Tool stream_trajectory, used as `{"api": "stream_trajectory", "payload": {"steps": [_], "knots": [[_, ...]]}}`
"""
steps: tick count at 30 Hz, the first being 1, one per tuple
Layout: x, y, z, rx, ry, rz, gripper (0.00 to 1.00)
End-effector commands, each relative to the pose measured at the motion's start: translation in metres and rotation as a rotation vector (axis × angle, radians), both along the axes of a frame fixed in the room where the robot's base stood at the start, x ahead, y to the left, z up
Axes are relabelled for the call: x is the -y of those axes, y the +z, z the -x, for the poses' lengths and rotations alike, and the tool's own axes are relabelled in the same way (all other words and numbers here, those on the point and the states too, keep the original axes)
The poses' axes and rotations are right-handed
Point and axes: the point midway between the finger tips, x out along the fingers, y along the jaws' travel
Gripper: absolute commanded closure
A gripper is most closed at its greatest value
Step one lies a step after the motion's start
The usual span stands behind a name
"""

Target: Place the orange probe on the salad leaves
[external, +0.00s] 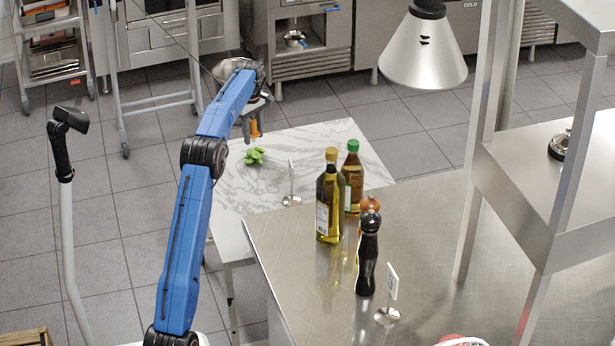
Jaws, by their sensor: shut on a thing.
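My gripper (254,127) is at the end of my blue arm, over the back left part of the white marble table. It is shut on the orange probe (254,130), which hangs between the fingers and points down. The green salad leaves (254,156) lie on the marble top, just below the probe in the picture. The probe's tip looks apart from the leaves, but the exact gap cannot be told from this view. The upper part of the probe is hidden by my gripper.
A card holder (291,188) stands right of the leaves on the marble table (340,150). On the steel counter (440,240) stand an oil bottle (328,200), a green-capped bottle (352,178), a black pepper mill (368,255) and another card holder (388,300). A lamp (424,50) hangs above.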

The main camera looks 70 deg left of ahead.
Motion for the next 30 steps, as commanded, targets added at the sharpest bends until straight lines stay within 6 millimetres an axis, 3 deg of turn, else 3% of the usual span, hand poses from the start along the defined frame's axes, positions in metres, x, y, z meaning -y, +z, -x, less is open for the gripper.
{"api": "stream_trajectory", "payload": {"steps": [7, 18, 19, 21, 30], "knots": [[0.000, -0.031, 0.000, 0.000, 0.000, 0.001, 0.85], [0.000, -0.035, 0.000, 0.000, 0.000, 0.001, 0.85], [0.000, -0.035, 0.000, 0.000, 0.000, 0.001, 0.60], [0.000, -0.035, 0.000, 0.000, 0.000, 0.001, 0.44], [0.000, -0.034, 0.000, -0.001, 0.000, 0.000, 0.44]]}}
